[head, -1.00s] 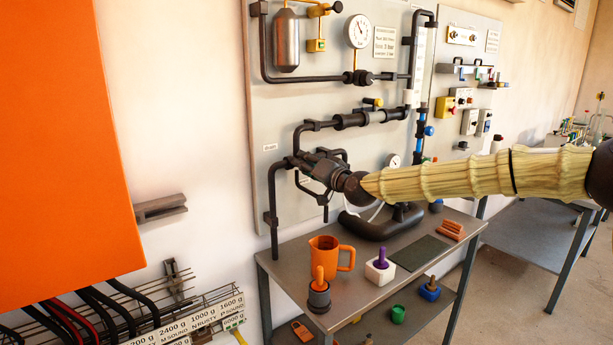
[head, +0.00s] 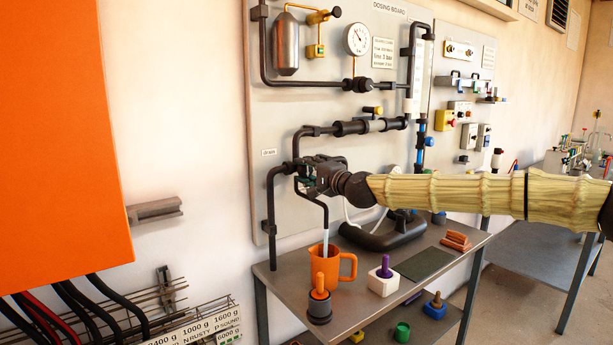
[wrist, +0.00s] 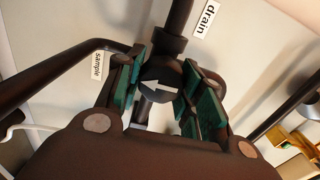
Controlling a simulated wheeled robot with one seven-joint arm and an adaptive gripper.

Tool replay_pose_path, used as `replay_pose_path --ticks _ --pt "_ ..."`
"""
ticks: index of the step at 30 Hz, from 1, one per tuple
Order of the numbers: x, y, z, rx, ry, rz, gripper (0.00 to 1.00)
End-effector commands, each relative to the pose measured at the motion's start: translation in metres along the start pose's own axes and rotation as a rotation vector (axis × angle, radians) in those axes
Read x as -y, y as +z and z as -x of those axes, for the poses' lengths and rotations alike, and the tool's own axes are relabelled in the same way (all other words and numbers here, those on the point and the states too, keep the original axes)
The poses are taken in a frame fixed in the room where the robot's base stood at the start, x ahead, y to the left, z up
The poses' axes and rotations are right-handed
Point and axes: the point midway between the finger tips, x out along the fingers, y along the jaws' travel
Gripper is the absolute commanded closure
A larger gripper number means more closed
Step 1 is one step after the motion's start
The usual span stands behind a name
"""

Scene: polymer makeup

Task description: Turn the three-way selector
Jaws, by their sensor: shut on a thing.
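The three-way selector (wrist: 158,86) is a dark round body with a white arrow, on dark piping on the dosing board. In the wrist view its arrow points left, towards the side of the "sample" label (wrist: 98,65); the "drain" label (wrist: 211,17) is above. My gripper (wrist: 163,92) is shut on the selector, its green pads on both sides. In the head view my gripper (head: 308,177) covers most of the selector. A pale stream (head: 326,243) runs from the pipe outlet below into an orange jug (head: 335,267).
The jug stands on a grey metal table (head: 285,290) with a white block with a purple handle (head: 383,279), a dark-and-orange handled item (head: 319,303) and a dark mat (head: 424,263). An orange panel (head: 60,140) fills the left. Pipes surround my gripper.

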Motion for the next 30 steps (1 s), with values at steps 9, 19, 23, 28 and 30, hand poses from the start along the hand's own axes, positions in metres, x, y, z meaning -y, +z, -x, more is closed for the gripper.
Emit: replay_pose_path --ticks 9,19,23,28,30 --pt "-0.0008 -0.001 0.0002 -0.001 0.0 -0.044 0.86" --pt "-0.0007 -0.0012 0.0002 -0.002 0.0 -0.045 0.61" --pt "-0.0007 -0.0011 0.0002 -0.002 0.0 -0.044 0.41" --pt "-0.0005 -0.0006 0.0001 -0.001 0.0 -0.044 0.41" --pt "-0.0004 -0.0005 0.0001 -0.001 0.0 -0.044 0.41"
